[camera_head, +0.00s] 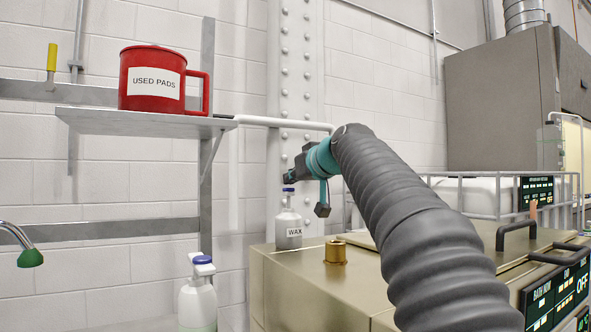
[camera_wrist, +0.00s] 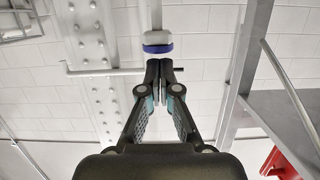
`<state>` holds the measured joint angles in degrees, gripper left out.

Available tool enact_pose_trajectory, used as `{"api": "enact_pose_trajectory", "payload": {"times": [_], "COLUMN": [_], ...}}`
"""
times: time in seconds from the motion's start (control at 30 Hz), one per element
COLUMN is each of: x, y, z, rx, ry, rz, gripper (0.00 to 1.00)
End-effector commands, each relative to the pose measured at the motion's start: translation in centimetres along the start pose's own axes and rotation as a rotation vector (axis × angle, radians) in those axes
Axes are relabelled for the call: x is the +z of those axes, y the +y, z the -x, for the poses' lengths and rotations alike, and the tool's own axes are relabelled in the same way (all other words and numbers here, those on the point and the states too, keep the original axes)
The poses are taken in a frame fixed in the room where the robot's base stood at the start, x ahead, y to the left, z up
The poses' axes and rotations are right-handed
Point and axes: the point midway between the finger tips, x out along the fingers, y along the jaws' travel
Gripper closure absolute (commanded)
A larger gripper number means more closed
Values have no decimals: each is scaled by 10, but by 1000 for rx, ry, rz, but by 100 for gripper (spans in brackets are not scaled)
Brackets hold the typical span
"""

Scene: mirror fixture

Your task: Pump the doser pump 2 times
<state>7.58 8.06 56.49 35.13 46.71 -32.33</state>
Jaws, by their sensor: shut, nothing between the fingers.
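A second pump bottle (camera_head: 197,303), white with a blue-ringed top, stands lower at the left. I cannot tell from a label which one is the doser pump. My gripper (camera_head: 289,177) is just above the blue top of the WAX bottle. In the wrist view my gripper (camera_wrist: 164,64) has its fingertips together and empty, and a blue-and-white pump top (camera_wrist: 158,46) shows just beyond them. I cannot tell whether they touch.
A brass fitting (camera_head: 335,252) stands on the cabinet (camera_head: 290,268) right of the WAX bottle. A wall shelf (camera_head: 150,123) holds a red USED PADS mug (camera_head: 152,108) at upper left. Black handles (camera_head: 516,232) rise from the cabinet at right.

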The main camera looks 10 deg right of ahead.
Motion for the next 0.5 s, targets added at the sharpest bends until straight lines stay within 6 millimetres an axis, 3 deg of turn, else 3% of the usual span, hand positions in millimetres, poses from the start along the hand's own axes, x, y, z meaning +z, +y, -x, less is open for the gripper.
{"api": "enact_pose_trajectory", "payload": {"times": [0.5], "x": [8], "y": [0], "z": [-1], "rx": [1], "ry": [0], "rz": [1], "gripper": [100]}}
